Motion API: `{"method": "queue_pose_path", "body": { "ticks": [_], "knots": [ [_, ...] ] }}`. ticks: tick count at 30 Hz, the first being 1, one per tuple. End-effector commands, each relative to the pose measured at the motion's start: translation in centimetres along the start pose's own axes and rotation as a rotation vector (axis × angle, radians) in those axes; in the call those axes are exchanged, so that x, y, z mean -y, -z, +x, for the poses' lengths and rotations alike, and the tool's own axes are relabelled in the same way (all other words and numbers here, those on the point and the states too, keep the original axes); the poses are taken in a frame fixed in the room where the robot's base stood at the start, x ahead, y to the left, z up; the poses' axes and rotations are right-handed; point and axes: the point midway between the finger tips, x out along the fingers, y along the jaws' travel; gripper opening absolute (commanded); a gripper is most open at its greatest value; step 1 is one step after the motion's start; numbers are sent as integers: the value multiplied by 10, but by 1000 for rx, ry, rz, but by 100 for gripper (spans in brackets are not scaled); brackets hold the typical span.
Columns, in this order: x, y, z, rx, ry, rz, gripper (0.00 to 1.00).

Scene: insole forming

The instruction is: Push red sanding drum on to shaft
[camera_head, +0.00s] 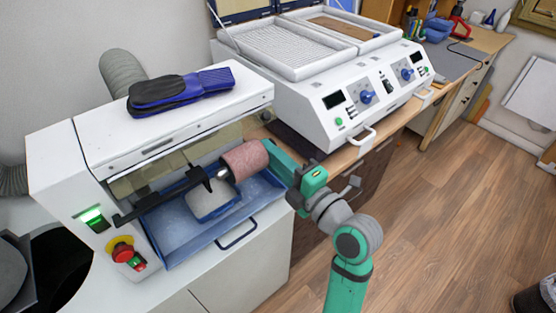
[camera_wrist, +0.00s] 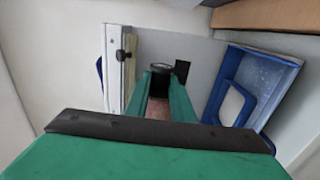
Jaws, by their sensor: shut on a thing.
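The red sanding drum (camera_head: 246,160), a pinkish-red cylinder, lies on its side at the right end of the machine's opening. My gripper (camera_head: 272,153) reaches in from the right and is shut on the drum. The metal shaft (camera_head: 222,173) shows at the drum's left end, roughly in line with it. How far the drum sits over the shaft cannot be told. In the wrist view the drum (camera_wrist: 158,111) shows between my two green fingers, with a dark round end (camera_wrist: 162,68) beyond it.
The white sanding machine (camera_head: 190,110) carries blue and black insoles (camera_head: 180,91) on top. A black bar (camera_head: 160,202) runs along the opening, above a blue tray (camera_head: 185,240) with a smaller blue-rimmed bin. A white heating press (camera_head: 345,100) stands behind. Wooden floor at right is open.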

Motion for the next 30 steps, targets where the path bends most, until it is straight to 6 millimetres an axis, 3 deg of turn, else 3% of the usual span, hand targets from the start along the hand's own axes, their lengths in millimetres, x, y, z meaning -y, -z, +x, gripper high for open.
{"method": "queue_pose_path", "body": {
  "ticks": [30],
  "knots": [
    [5, 1, 87, -2, -1, 0, 0]
  ]
}}
